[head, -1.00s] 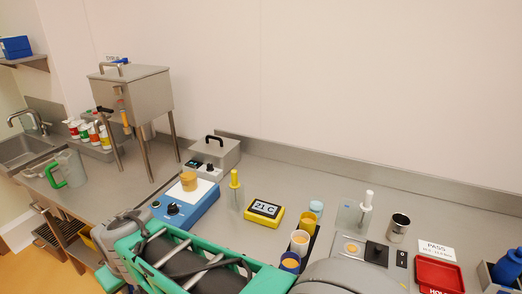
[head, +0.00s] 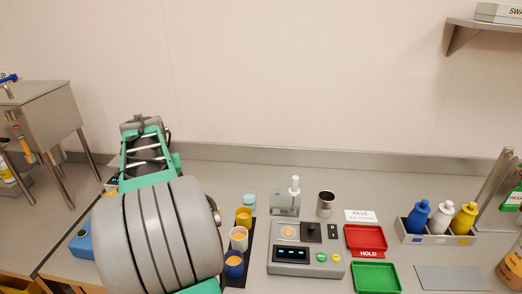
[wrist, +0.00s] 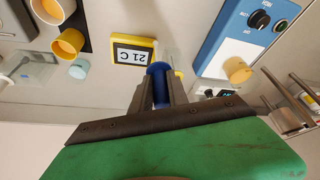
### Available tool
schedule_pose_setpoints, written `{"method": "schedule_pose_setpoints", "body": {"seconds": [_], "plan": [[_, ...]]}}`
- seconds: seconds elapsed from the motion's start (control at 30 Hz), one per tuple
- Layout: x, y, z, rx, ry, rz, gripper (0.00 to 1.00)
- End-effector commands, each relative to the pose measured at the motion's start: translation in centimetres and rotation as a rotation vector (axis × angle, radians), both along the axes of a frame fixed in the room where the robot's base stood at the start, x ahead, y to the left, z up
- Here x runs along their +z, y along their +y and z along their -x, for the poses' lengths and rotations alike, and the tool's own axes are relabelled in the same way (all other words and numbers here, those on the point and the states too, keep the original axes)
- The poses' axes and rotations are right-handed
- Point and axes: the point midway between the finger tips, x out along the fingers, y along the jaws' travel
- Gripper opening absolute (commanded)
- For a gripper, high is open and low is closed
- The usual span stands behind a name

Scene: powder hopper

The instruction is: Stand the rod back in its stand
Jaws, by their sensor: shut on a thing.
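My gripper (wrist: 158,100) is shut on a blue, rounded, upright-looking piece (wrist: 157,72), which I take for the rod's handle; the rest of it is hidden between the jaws. My arm hides my gripper and the held piece in the head view.
A yellow 21 C display (wrist: 133,52) lies close to the jaws. A rack holds cups (head: 238,239). A grey instrument (head: 303,255), steel cup (head: 326,203) and red tray (head: 364,236) stand right of it.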

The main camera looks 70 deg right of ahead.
Motion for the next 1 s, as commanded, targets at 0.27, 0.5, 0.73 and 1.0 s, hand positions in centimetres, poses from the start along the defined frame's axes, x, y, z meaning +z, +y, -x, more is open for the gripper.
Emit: {"method": "schedule_pose_setpoints", "body": {"seconds": [0.27, 0.5, 0.73, 1.0], "plan": [[2.0, -11.8, 9.3, -0.302, -0.002, 0.000, 0.00], [3.1, -19.2, 19.5, -0.546, -0.006, -0.003, 0.00], [3.5, -22.6, 26.5, -0.690, -0.010, -0.003, 0.00], [2.2, -22.9, 27.5, -0.710, -0.012, -0.004, 0.00]]}}
